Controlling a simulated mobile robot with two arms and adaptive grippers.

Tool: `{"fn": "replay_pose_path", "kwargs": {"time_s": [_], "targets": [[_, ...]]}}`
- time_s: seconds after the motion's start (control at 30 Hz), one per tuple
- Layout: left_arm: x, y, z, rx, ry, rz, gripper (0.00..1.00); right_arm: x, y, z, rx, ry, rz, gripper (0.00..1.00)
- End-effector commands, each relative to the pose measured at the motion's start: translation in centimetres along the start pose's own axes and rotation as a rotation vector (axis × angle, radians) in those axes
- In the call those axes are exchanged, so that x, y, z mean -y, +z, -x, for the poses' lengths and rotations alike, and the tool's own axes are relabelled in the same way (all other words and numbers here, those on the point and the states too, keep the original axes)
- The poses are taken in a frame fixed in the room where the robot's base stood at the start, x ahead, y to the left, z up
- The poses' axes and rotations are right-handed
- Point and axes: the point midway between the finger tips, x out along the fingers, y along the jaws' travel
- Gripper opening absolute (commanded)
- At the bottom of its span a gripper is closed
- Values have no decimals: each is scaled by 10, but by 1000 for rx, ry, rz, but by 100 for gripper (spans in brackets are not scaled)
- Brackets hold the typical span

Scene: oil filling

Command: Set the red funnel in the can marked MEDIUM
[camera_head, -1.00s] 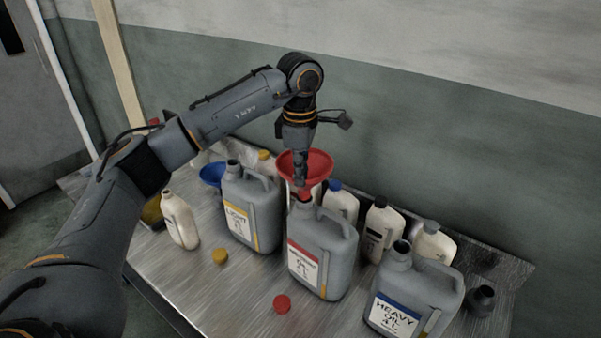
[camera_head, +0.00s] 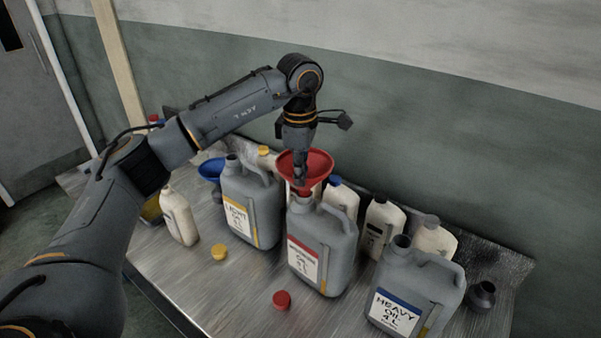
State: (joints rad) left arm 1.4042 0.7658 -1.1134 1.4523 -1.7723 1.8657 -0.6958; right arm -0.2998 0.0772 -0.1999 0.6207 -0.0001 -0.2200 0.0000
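The red funnel (camera_head: 319,165) is upright, its bowl above the mouth of the middle grey can (camera_head: 335,235). That can has a red-banded label, blurred but seeming to read MEDIUM OIL. The funnel's lower end meets the can's neck; how deep the spout sits is hidden. My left gripper (camera_head: 299,178) points down, with its fingers over the near side of the funnel's bowl. The fingers show edge-on, so their grip on the rim is unclear. My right gripper is out of view.
A LIGHT OIL can (camera_head: 262,205) stands left and a HEAVY OIL can (camera_head: 430,290) right. A blue funnel (camera_head: 211,169) and several white bottles stand around them. A yellow cap (camera_head: 219,253) and a red cap (camera_head: 282,300) lie on the metal table (camera_head: 235,300) in front.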

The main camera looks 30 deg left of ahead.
Motion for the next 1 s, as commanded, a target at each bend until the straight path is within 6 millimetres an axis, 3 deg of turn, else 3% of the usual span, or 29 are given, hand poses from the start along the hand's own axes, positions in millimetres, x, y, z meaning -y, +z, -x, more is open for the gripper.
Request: {"fn": "replay_pose_path", "kwargs": {"time_s": [1.0], "targets": [[1, 0, -16, 0, 1, 0, 0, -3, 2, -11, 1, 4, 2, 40]]}}
